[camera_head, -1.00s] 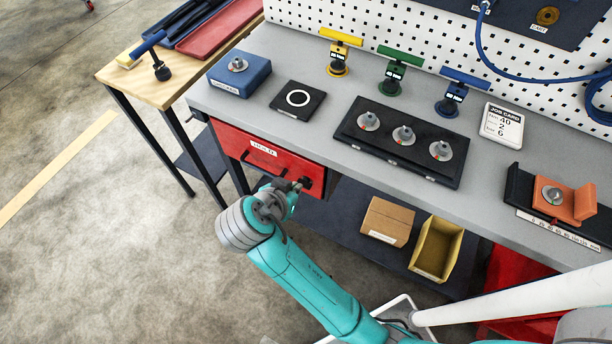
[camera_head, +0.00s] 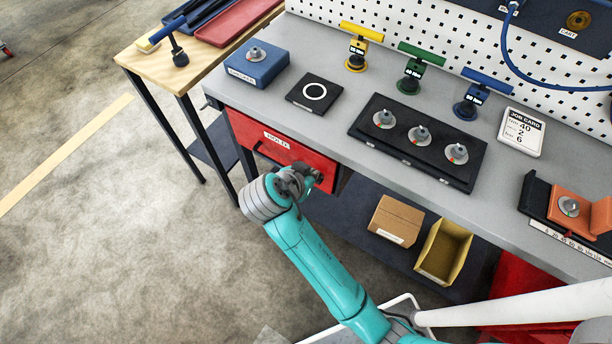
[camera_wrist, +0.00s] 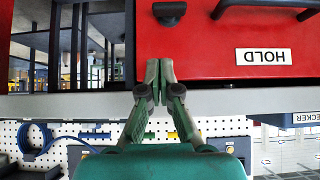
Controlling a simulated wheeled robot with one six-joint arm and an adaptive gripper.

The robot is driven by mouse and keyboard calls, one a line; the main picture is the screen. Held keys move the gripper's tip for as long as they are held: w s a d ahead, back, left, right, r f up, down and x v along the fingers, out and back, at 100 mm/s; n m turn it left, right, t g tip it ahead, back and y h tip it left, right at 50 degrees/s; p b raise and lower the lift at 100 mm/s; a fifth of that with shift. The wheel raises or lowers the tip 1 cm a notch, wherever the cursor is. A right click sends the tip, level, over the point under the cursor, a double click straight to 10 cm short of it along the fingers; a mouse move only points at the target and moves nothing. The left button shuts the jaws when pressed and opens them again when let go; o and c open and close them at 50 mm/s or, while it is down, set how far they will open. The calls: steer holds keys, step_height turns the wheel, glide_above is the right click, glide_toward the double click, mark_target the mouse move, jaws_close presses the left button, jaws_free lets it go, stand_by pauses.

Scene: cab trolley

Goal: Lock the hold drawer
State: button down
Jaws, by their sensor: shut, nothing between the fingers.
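The red hold drawer (camera_head: 250,132) sits under the bench top at its left end and looks shut. Its HOLD label (camera_wrist: 263,56) and dark bar handle (camera_wrist: 265,5) show upside down in the wrist view. A dark knob (camera_wrist: 169,12) is on the drawer front, off to one side of the handle; its bar lies about level in that view. My gripper (camera_wrist: 152,70) is shut and empty in front of the drawer's edge by the bench top, apart from the knob. In the head view my gripper (camera_head: 315,176) is at the drawer's right end and hides the knob.
The grey bench top (camera_head: 320,128) overhangs the drawer. A cardboard box (camera_head: 395,220) and a yellow bin (camera_head: 443,250) stand on the shelf below, right of my arm. A wooden side table (camera_head: 150,75) stands at the left. The floor in front is clear.

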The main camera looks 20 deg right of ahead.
mark_target(321, 177)
steer(key=x, duration=0.5)
steer(key=shift+s, duration=0.1)
step_height(321, 177, down, 2)
steer(key=shift+a+f, duration=0.1)
steer(key=shift+a, duration=0.05)
steer(key=shift+f, duration=0.7)
